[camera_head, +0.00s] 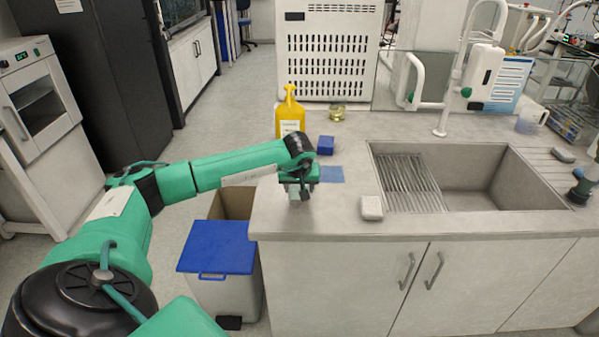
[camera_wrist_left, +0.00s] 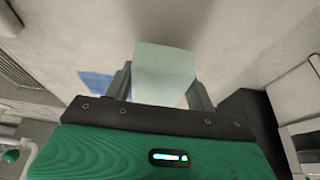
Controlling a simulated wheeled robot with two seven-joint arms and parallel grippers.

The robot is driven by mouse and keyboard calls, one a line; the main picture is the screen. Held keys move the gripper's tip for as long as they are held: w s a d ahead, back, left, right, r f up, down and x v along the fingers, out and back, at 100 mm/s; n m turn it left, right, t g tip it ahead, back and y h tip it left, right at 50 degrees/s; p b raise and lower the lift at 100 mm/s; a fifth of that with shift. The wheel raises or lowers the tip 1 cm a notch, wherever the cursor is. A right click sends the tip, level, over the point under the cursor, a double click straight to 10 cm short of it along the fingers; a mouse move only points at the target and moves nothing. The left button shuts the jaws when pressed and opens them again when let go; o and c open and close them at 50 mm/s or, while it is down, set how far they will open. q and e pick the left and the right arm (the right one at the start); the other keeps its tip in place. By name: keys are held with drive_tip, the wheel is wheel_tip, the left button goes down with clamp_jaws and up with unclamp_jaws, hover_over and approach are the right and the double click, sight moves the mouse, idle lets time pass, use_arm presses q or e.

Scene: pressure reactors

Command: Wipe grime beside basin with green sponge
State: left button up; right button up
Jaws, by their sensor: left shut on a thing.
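My left gripper (camera_head: 299,191) hangs over the counter to the left of the basin, pointing down. In the left wrist view its two fingers (camera_wrist_left: 165,85) are shut on a pale green sponge (camera_wrist_left: 165,65). In the head view the sponge is mostly hidden by the gripper; I cannot tell whether it touches the counter. The grey basin (camera_head: 480,172) with a ribbed rack is set into the counter to the right. I cannot make out a clear grime patch in either view. My right gripper is not in view.
A blue flat square (camera_head: 331,174) and small blue box (camera_head: 325,145) lie near the gripper. A yellow bottle (camera_head: 290,115) and glass beaker (camera_head: 337,113) stand behind. A whitish block (camera_head: 371,208) sits by the basin. A blue-lidded bin (camera_head: 218,248) stands left of the counter (camera_head: 340,222).

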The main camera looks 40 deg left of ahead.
use_arm(q)
drive_tip(key=shift+r, duration=0.65)
drive_tip(key=shift+s+a+r+p, duration=0.1)
drive_tip(key=shift+a+r+p, duration=0.1)
drive_tip(key=shift+r+p, duration=0.75)
drive_tip(key=shift+r, duration=0.45)
drive_tip(key=shift+d+r, duration=0.1)
drive_tip(key=shift+r, duration=0.15)
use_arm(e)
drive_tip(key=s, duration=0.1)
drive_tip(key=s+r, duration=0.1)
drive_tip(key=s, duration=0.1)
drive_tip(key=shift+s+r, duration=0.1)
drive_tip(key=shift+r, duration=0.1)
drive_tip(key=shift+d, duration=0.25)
